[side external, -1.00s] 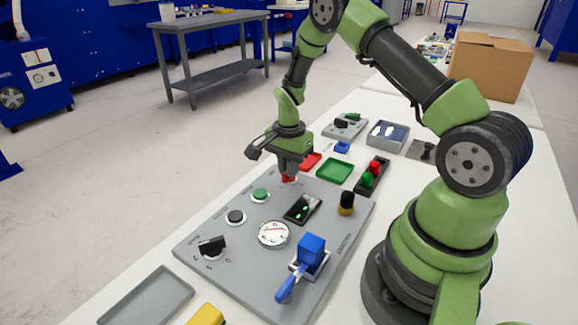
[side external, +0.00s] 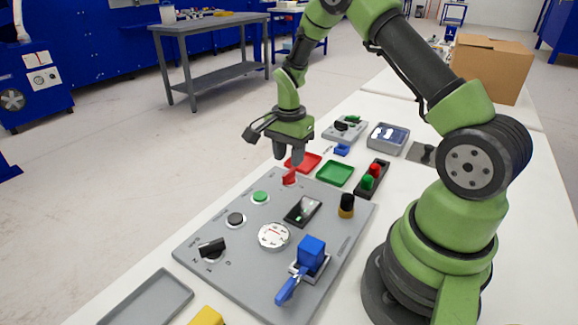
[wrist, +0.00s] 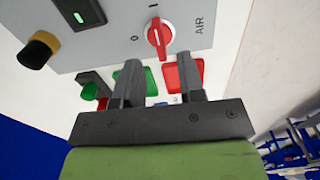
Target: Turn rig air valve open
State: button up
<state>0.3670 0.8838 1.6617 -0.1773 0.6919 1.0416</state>
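The red air valve knob (side external: 289,177) sits at the far end of the grey rig panel (side external: 215,215). In the wrist view the red knob (wrist: 160,36) lies beside the printed word AIR, with marks 0 and I near it. Its pale-edged handle lies roughly upright in that picture, with one end towards the I mark. My gripper (side external: 289,155) is above the knob, clear of it. In the wrist view my gripper's two fingers (wrist: 159,80) stand apart with nothing between them.
A red tray (side external: 304,161) and a green tray (side external: 335,173) lie just beyond the panel.

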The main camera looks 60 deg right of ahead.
notch_tip(320, 180, up, 6)
jog(key=shift+f, duration=0.1)
notch_tip(320, 180, up, 7)
jog(key=n+t, duration=0.1)
jog(key=n, duration=0.2)
send_over(289, 172)
jog(key=s+a, duration=0.1)
jog(key=a, duration=0.3)
jog(key=s+a+r+n+t, duration=0.3)
jog(key=s+a+r+n, duration=0.15)
jog(key=r, duration=0.35)
jog(key=s+a+r+n+t+y, duration=0.1)
jog(key=s+a+n, duration=0.2)
jog(key=s, duration=0.3)
jog(key=s+a+r+n+t+y, duration=0.1)
jog(key=s+a+n+t, duration=0.1)
jog(key=s, duration=0.4)
jog(key=shift+s+a+r+n, duration=0.3)
jog(key=shift+a+r+n, duration=0.1)
jog(key=shift+a+n, duration=0.45)
jog(key=shift+c, duration=0.2)
